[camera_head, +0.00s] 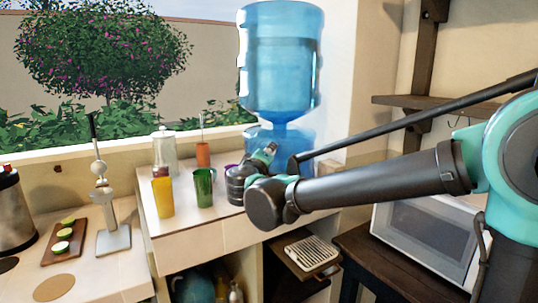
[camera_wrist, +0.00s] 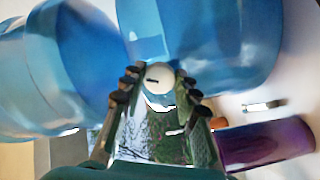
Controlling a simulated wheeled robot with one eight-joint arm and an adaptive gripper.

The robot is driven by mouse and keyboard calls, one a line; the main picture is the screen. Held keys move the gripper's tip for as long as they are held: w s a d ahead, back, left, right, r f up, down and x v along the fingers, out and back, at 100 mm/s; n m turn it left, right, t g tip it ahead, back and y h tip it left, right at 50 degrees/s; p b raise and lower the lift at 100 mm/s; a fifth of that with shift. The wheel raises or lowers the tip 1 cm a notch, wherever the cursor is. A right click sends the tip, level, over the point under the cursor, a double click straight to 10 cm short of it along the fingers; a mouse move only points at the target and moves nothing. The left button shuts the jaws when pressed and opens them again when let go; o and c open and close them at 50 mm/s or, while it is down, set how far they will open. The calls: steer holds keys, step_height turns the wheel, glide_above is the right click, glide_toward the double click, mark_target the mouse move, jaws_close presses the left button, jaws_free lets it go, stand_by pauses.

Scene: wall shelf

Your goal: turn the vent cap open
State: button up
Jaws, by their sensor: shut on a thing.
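The vent cap (camera_wrist: 160,73) is a white round knob with a short dark mark, on the blue water dispenser in the wrist view. My gripper (camera_wrist: 157,84) has its dark-padded fingers on either side of the cap and is shut on it. In the head view my gripper (camera_head: 270,150) is at the front of the dispenser base (camera_head: 292,137), below the big blue bottle (camera_head: 281,60). The cap is hidden there behind my gripper and arm. I cannot tell how far the cap is turned.
A green cup (camera_head: 203,187) and a yellow cup (camera_head: 163,196) stand left of my wrist on the counter. A purple cup (camera_wrist: 265,147) is close to my fingers in the wrist view. A microwave (camera_head: 428,233) and a wall shelf (camera_head: 440,106) are at the right.

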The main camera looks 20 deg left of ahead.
steer(key=shift+n, duration=4.2)
steer(key=o, duration=1.2)
steer(key=shift+c, duration=0.2)
steer(key=shift+s, duration=0.1)
steer(key=s, duration=1.1)
steer(key=shift+s+d, duration=0.4)
steer(key=shift+d, duration=0.05)
